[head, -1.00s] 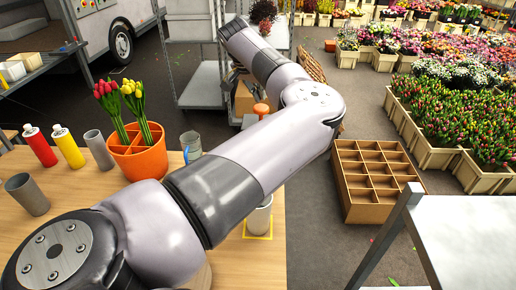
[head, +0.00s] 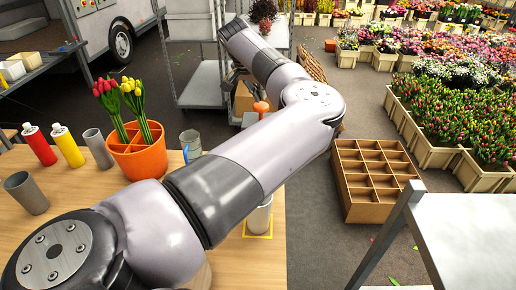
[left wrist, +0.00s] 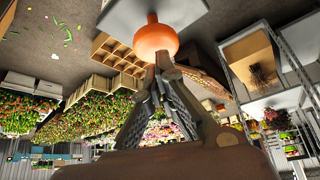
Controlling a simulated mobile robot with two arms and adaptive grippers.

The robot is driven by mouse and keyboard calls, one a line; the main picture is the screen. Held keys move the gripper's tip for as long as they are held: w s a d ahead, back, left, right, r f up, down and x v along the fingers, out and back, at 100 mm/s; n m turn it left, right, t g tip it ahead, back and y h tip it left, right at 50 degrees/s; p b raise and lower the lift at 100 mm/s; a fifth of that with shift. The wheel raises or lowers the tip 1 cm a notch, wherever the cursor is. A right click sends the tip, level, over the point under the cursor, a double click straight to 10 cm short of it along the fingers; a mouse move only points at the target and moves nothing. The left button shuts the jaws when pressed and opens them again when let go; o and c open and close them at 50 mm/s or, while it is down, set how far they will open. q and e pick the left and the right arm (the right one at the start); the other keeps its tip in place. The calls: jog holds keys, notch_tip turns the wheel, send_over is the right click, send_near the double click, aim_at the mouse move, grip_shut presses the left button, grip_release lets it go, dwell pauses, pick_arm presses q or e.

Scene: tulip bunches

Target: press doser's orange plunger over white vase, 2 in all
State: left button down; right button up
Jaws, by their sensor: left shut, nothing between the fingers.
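The orange plunger (head: 261,107) shows just above my left arm in the head view. The doser body under it is mostly hidden by that arm. In the left wrist view, the plunger (left wrist: 154,42) is a round orange knob with a pale part of the doser beyond it. My left gripper (left wrist: 161,64) is shut and empty, its fingertips close to the knob. I cannot tell whether they touch. The white vase (head: 259,216) stands inside a yellow square outline on the table, partly hidden by my left arm. My right gripper is out of view.
An orange pot (head: 139,160) with red and yellow tulips stands on the wooden table (head: 255,265). Near it are a red bottle (head: 40,146), a yellow bottle (head: 68,147) and grey cups (head: 26,193). A divided crate (head: 345,195) lies beyond, right of the table.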

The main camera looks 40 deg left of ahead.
aim_at(260, 106)
pick_arm(q)
jog(key=shift+f, duration=0.2)
dwell(0.4)
jog(key=shift+f+b, duration=1.85)
jog(key=shift+f, duration=0.05)
jog(key=shift+r+p, duration=1.8)
jog(key=shift+r, duration=1.75)
